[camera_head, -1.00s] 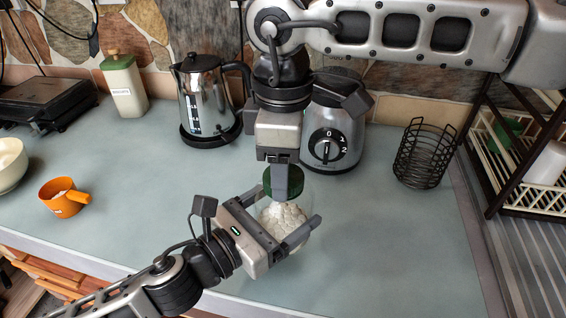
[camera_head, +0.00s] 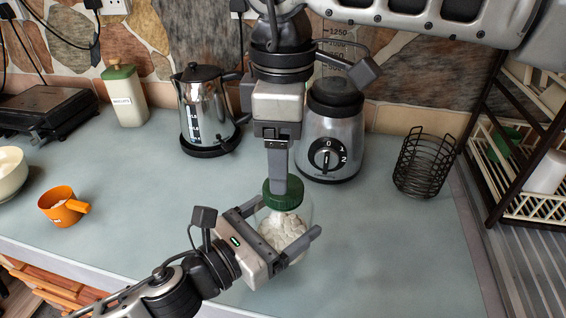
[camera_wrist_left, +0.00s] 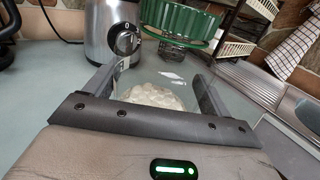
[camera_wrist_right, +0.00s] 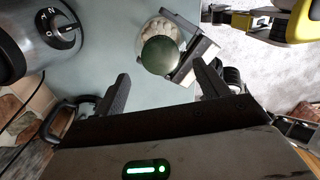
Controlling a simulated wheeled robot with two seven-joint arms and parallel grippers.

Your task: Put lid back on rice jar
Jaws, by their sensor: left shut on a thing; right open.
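The rice jar (camera_head: 268,215) is clear glass with white rice (camera_head: 285,230) inside and stands upright near the counter's front. Its green lid (camera_head: 283,195) sits over the jar's mouth and looks level. It shows as a round green disc in the right wrist view (camera_wrist_right: 160,55) and as a ribbed rim above the rice in the left wrist view (camera_wrist_left: 182,22). My left gripper (camera_head: 299,242) is shut around the jar's body, one finger on each side. My right gripper (camera_wrist_right: 161,76) is open and points down above the lid, its fingers clear of it.
A blender base (camera_head: 330,140) stands close behind the jar, with a kettle (camera_head: 205,110) to its left. A black wire holder (camera_head: 424,160) and a dish rack (camera_head: 540,170) are on the right. An orange cup (camera_head: 62,206) is at left. The counter right of the jar is free.

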